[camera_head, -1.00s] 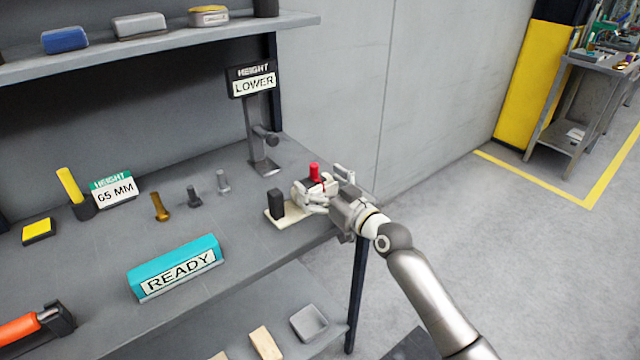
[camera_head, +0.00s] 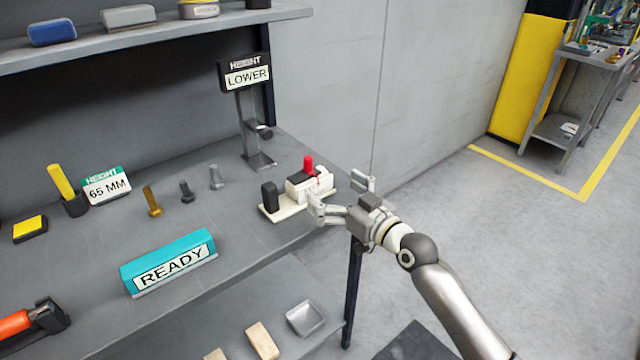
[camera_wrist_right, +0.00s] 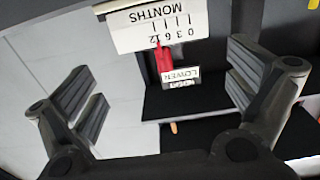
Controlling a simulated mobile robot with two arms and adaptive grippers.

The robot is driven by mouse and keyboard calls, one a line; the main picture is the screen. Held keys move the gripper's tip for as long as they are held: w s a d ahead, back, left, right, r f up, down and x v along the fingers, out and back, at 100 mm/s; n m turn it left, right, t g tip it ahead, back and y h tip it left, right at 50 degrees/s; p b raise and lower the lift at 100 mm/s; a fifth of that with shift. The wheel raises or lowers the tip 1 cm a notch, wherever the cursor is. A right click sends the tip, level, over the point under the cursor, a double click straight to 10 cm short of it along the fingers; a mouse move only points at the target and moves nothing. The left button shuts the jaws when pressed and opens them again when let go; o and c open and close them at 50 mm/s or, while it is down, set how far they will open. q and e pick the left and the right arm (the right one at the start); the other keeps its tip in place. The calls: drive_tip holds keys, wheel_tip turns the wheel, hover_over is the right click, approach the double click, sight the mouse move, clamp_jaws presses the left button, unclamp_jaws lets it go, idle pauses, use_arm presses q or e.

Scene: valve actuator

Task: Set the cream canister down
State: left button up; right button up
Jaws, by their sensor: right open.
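A cream block-shaped unit (camera_head: 298,188) with a dark top and a red knob (camera_head: 309,164) stands on a cream base plate (camera_head: 283,213) at the bench's right end. A black upright block (camera_head: 269,197) stands on the same plate. I cannot make out a separate cream canister. My right gripper (camera_head: 342,194) is open and empty just right of the unit. In the right wrist view, its fingers (camera_wrist_right: 170,100) are spread wide. A white scale reading MONTHS (camera_wrist_right: 158,28) with a red pointer shows upside down beyond them. My left gripper is not in view.
The bench (camera_head: 235,235) holds a teal READY block (camera_head: 168,262), several bolts and a 65 MM sign (camera_head: 107,186). A HEIGHT LOWER sign stand (camera_head: 245,85) rises behind the unit. A lower shelf holds a grey tray (camera_head: 305,318). Open floor lies to the right.

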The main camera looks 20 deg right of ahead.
drive_tip(key=shift+v, duration=2.25)
